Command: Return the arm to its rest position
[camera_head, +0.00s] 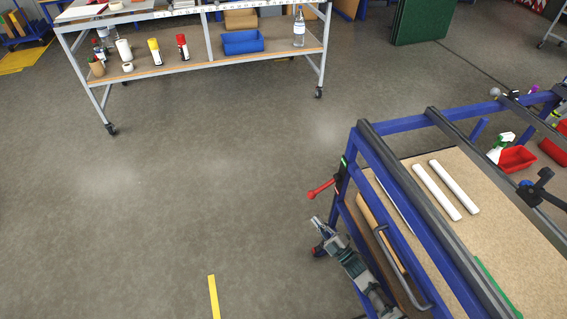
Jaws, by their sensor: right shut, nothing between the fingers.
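My right arm comes in from the bottom edge, right of centre, beside a blue-framed cart. My right gripper (319,226) is at its upper end, over the floor just left of the cart. It is small in view, shut, and holds nothing that I can see. It is close to the cart's blue frame, below a red handle; I cannot tell the exact gap. My left gripper is out of view.
The blue cart (388,166) fills the lower right, with two white bars (446,189) on its board and a red handle (321,189) sticking out left. A wheeled metal table (205,62) with bottles and a blue bin (243,42) stands behind. Floor between is clear.

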